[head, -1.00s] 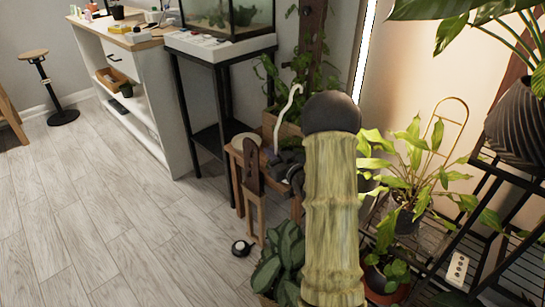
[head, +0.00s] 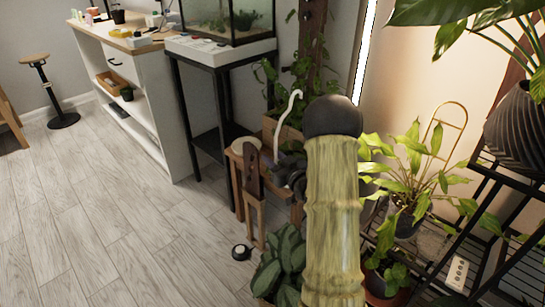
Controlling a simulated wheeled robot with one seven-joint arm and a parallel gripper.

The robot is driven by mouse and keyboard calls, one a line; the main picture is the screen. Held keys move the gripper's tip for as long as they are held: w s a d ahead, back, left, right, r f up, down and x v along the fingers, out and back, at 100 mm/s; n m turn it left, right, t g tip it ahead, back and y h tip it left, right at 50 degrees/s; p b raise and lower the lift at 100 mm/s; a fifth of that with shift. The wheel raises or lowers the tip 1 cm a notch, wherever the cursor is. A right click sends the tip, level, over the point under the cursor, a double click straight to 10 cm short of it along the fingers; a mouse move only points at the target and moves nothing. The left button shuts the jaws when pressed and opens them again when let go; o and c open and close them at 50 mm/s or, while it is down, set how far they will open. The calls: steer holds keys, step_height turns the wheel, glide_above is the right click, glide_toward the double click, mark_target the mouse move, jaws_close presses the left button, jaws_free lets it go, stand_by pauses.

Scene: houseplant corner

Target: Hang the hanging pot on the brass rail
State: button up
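I cannot make out the brass rail in this view, and no pot is seen hanging. A leafy plant in a dark pot (head: 408,222) stands at the right, with a brass-coloured hoop (head: 446,125) rising behind it; I cannot tell whether this is the hanging pot. The fingertips are not clear.
A small wooden stand (head: 262,215) and a broad-leaved plant (head: 282,262) are close by. A black shelf (head: 470,235) with plants and a power strip (head: 457,273) fills the right. A glass tank (head: 228,20) stands on a black-legged table.

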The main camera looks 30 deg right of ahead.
steer(key=s+d+p, duration=0.1)
steer(key=s+p, duration=0.1)
steer(key=s, duration=0.9)
steer(key=shift+d+p, duration=0.3)
steer(key=shift+d, duration=0.05)
steer(key=shift+w+a, duration=0.1)
steer(key=w+a+g+h, duration=0.1)
steer(key=a+g+h, duration=0.2)
steer(key=a+g, duration=0.3)
steer(key=s+a+r+m+g, duration=0.1)
steer(key=s+a+m+g, duration=0.1)
steer(key=s+a+g, duration=0.7)
steer(key=s+a, duration=0.4)
steer(key=s, duration=0.3)
steer(key=shift+s+a+r, duration=0.25)
steer(key=shift+s+r, duration=0.05)
steer(key=shift+s, duration=0.1)
